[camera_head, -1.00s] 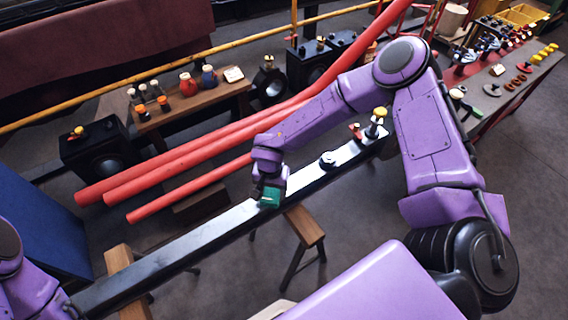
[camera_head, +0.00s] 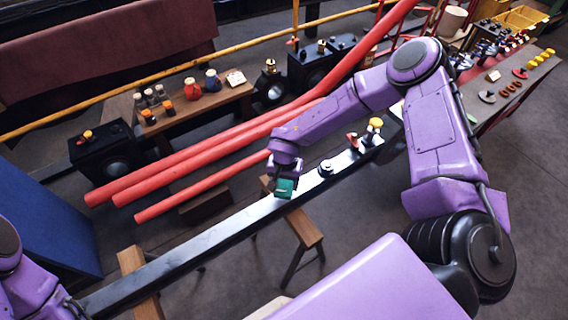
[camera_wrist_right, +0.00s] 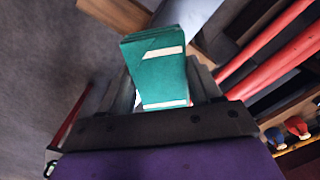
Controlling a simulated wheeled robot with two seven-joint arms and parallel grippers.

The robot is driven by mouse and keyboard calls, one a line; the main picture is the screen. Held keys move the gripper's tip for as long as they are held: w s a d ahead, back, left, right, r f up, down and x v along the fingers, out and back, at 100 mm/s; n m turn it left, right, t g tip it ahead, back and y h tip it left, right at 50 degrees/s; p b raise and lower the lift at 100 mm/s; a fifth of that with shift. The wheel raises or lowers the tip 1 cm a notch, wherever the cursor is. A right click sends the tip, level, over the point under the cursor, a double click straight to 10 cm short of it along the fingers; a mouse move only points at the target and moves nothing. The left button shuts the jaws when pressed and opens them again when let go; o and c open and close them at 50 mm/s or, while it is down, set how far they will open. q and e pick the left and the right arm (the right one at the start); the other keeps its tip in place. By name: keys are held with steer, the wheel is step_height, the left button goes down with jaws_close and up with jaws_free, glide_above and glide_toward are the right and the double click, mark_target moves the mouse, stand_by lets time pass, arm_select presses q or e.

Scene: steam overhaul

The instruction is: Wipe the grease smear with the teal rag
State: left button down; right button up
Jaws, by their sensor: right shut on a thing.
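My right gripper (camera_head: 285,178) is shut on the teal rag (camera_head: 284,188), a folded block. The rag is at the top face of a long black bar (camera_head: 190,255); whether it touches the bar I cannot tell. In the right wrist view the teal rag (camera_wrist_right: 160,70) sits between the fingers of my right gripper (camera_wrist_right: 165,92), with pale stripes on it. No separate grease smear can be made out; the bar's surface shows a pale sheen near the rag. My left arm shows at the lower left, but its gripper is not clearly visible.
The bar rests on wooden trestles (camera_head: 303,230). A round fitting (camera_head: 325,167) and a yellow-topped fitting (camera_head: 375,125) stand on the bar to the right of the rag. Red pipes (camera_head: 200,155) run behind it. A bench with bottles (camera_head: 192,90) is farther back.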

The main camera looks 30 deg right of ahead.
steer(key=shift+r+p, duration=1.2)
steer(key=shift+r, duration=0.3)
steer(key=shift+f, duration=0.15)
